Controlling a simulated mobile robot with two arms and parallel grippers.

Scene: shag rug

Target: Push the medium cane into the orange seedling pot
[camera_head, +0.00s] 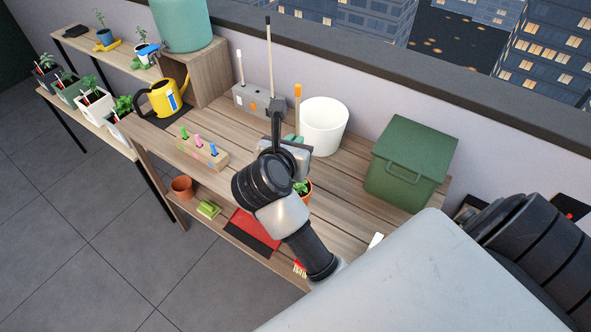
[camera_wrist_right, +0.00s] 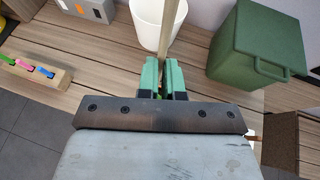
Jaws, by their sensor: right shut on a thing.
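My right gripper (camera_head: 293,138) is shut on an upright beige cane with an orange tip (camera_head: 297,91), which I take to be the medium cane. In the right wrist view the green fingers (camera_wrist_right: 163,80) close around this cane (camera_wrist_right: 173,28); its lower end is hidden. An orange pot with a green seedling (camera_head: 302,187) stands on the bench, partly hidden behind my right wrist. Two other canes, one short (camera_head: 240,67) and one tall (camera_head: 268,55), stand in a grey block (camera_head: 249,98). My left gripper is not in view.
A white bucket (camera_head: 324,127) stands close behind the held cane. A green lidded bin (camera_head: 411,165) is to its right. A wooden block with coloured markers (camera_head: 202,151) and a yellow watering can (camera_head: 164,97) are to the left. Bare planks lie between them.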

